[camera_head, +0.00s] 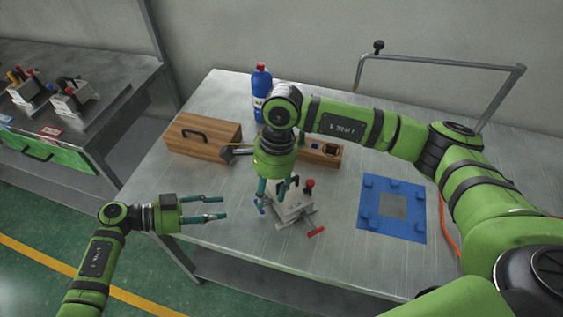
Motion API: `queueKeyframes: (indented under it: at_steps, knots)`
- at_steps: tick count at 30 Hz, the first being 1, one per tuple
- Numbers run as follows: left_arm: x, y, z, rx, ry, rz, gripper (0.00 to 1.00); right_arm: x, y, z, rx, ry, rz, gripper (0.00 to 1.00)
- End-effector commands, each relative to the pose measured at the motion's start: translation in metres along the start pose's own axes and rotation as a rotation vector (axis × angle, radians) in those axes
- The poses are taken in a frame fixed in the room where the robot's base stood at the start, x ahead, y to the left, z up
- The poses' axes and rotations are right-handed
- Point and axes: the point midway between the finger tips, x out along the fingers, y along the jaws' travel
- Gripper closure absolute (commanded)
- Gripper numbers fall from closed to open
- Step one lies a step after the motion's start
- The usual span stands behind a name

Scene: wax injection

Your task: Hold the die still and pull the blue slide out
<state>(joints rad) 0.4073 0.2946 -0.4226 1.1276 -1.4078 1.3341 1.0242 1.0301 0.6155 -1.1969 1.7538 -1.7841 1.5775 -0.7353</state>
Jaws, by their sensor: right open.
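The die (293,205) is a pale block on the metal table, with a dark and red knob (309,185) on top and a red-handled rod (316,232) at its front right. A small blue part (261,207), seemingly the blue slide's handle, shows at the die's left side, partly hidden by my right gripper. My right gripper (269,198) points down over the die's left side, open; whether its fingers touch anything is unclear. My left gripper (223,207) is open and empty, left of the die, its fingers pointing right toward it.
A blue mat (370,220) with raised corner pieces lies to the right. A wooden box (203,138), a small wooden holder (320,153) and a blue bottle (261,85) stand behind. A metal frame (440,62) rises at the back. The front table is clear.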

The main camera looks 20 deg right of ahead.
Motion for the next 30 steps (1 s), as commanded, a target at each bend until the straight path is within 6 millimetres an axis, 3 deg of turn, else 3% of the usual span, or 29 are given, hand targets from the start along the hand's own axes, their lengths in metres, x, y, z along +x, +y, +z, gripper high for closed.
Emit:
queueKeyframes:
  at_steps: [3,9,21,30]
  knots:
    - [0.000,0.000,0.000,0.000,0.000,0.000,0.61,-0.029,-0.009,-0.032,0.015,0.128,-0.053,0.55]
    - [0.000,0.000,0.000,0.000,0.000,0.000,0.61,-0.046,-0.013,-0.055,0.033,0.215,-0.083,0.55]
    - [0.000,0.000,0.000,0.000,0.000,0.000,0.61,0.003,-0.018,-0.067,0.034,0.218,-0.083,0.55]
    - [0.000,0.000,0.000,0.000,0.000,0.000,0.61,0.019,-0.019,-0.070,0.034,0.218,-0.085,0.55]
